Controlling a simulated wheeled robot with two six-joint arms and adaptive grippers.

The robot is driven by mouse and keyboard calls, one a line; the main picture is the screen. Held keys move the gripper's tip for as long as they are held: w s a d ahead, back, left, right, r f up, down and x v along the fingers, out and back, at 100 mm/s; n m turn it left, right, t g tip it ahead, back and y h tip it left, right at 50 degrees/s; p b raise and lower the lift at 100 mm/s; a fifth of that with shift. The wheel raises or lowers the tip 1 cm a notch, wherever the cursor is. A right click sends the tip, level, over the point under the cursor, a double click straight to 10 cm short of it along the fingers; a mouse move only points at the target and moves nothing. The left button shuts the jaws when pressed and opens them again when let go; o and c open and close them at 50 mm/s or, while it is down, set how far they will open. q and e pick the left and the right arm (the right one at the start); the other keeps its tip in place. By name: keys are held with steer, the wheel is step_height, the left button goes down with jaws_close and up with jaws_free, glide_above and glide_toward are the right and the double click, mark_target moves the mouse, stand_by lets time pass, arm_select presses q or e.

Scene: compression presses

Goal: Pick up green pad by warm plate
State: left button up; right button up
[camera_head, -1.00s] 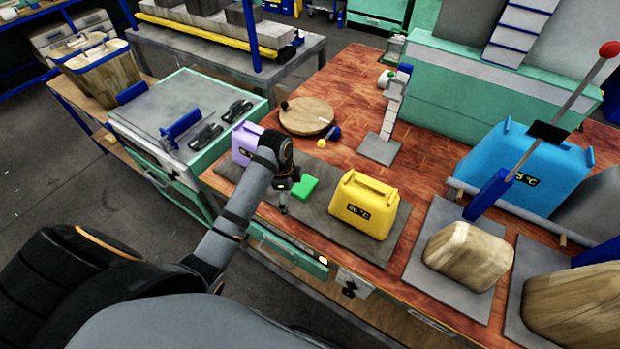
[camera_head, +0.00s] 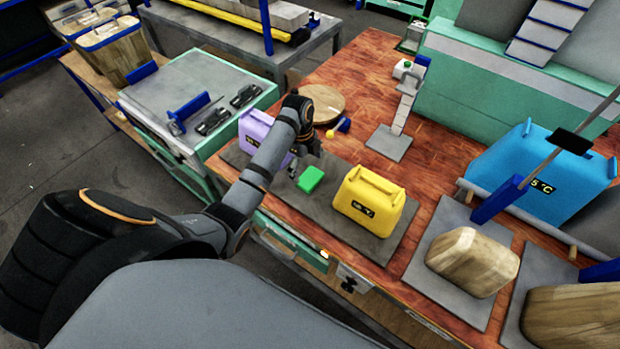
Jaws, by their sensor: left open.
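The green pad (camera_head: 311,179) lies on a dark grey mat (camera_head: 290,201) on the wooden bench. A yellow box with a temperature label (camera_head: 369,201) stands on the same mat to the right of the pad. A purple box (camera_head: 254,131) stands at the mat's left end, partly hidden by my left arm. My left gripper (camera_head: 300,168) is open and empty, just left of and behind the green pad, apart from it as far as I can tell. The fingers are small and dark. No plate is clearly marked as warm. My right gripper is not in view.
A round wooden board (camera_head: 322,103) and a grey stand (camera_head: 390,142) are behind the mat. Bare bench shows between mat and stand.

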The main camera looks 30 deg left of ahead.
mark_target(309, 177)
arm_select(q)
steer(key=f, duration=0.4)
steer(key=shift+d+p, duration=0.3)
steer(key=shift+p, duration=0.1)
steer(key=shift+f, duration=0.25)
steer(key=c, duration=0.8)
steer(key=shift+o, duration=0.2)
step_height(309, 177, up, 3)
steer(key=shift+w+b, duration=0.1)
steer(key=shift+b, duration=0.7)
steer(key=s+d+r+p, duration=0.2)
steer(key=s+r+p, duration=0.1)
steer(key=s+r, duration=0.2)
steer(key=s+d+r+p, duration=0.3)
steer(key=s+r, duration=0.2)
steer(key=s, duration=0.3)
steer(key=shift+s, duration=0.15)
